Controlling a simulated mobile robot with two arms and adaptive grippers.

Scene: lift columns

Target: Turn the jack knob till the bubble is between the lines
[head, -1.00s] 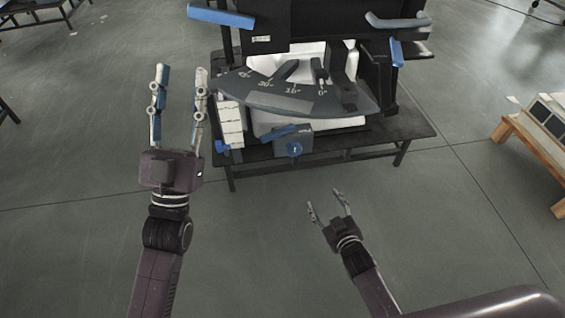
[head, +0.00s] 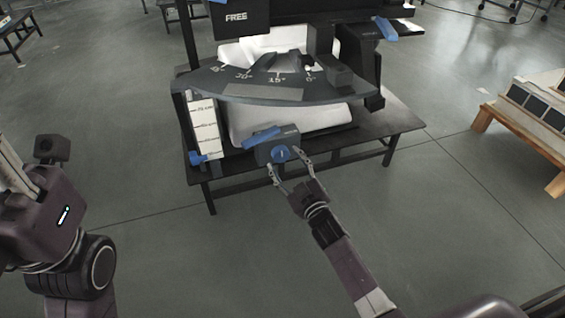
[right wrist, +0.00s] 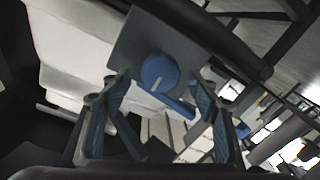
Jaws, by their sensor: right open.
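The round blue jack knob (head: 281,154) sits on the front of a small grey box (head: 290,140) low on the machine. A white pointer mark shows on the knob in the right wrist view (right wrist: 158,72). My right gripper (head: 289,162) is open, its fingers spread either side of the knob and close to it. I cannot tell whether they touch it. I cannot make out a bubble or its lines in either view. My left gripper is cut off at the left edge of the head view, with its hand (head: 38,218) showing and its fingertips out of sight.
A dark curved plate (head: 262,92) with angle marks overhangs the box. A white scale strip (head: 203,125) stands left of it. A black table (head: 375,135) carries the machine. A wooden rack (head: 535,112) stands at far right. The floor in front is open.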

